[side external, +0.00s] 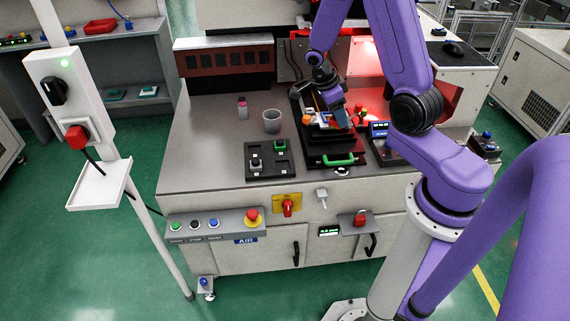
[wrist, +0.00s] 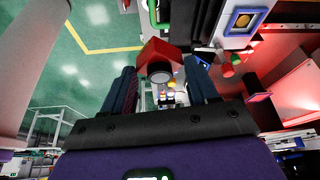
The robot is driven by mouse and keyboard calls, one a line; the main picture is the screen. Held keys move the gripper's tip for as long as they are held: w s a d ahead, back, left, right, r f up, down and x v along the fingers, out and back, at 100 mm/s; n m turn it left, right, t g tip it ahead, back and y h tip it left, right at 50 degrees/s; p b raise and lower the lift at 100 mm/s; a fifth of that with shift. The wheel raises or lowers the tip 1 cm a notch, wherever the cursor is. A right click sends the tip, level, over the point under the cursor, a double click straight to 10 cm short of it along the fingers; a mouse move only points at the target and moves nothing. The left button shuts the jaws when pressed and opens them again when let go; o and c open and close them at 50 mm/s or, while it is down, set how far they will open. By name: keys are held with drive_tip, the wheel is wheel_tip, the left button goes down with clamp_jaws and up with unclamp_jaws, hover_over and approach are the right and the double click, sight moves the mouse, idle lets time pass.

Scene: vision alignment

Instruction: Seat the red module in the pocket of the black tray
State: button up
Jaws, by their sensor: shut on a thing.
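The red module (wrist: 152,48), a red block with a round black lens face, sits between the fingers of my gripper (wrist: 161,70) in the wrist view. It looks tilted there. In the side view my gripper (side external: 344,120) points down over the black fixture with a green handle, shut on the module. Red parts show by the fingers, but I cannot tell which are the module. The black tray (side external: 285,174) lies on the bench to the left, apart from my gripper. It has square pockets; a green module (side external: 280,146) and a dark module (side external: 256,163) sit in two of them.
The fixture's green handle (side external: 339,161) faces the bench front. A grey cup (side external: 272,121) and a small pink-and-white bottle (side external: 242,108) stand behind the tray. A blue-screened device (side external: 379,128) is right of the fixture. The bench left of the tray is clear.

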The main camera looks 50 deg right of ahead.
drive_tip(key=a+f+m+g+y, duration=0.2)
drive_tip(key=a+f+m+y, duration=0.25)
drive_tip(key=a+m, duration=0.6)
drive_tip(key=shift+h, duration=0.45)
drive_tip(key=w+f, duration=0.3)
drive_tip(key=w, duration=0.1)
drive_tip(key=w+d+f, duration=0.1)
drive_tip(key=w+f, duration=0.2)
drive_tip(key=w, duration=0.1)
drive_tip(key=w+d+f, duration=0.1)
drive_tip(key=w+f, duration=0.3)
drive_tip(key=w, duration=0.1)
drive_tip(key=shift+w+d+f, duration=0.1)
drive_tip(key=shift+w+f, duration=0.25)
drive_tip(key=shift+f, duration=1.55)
drive_tip(key=shift+f, duration=0.15)
drive_tip(key=o, duration=1.1)
drive_tip(key=shift+c, duration=0.2)
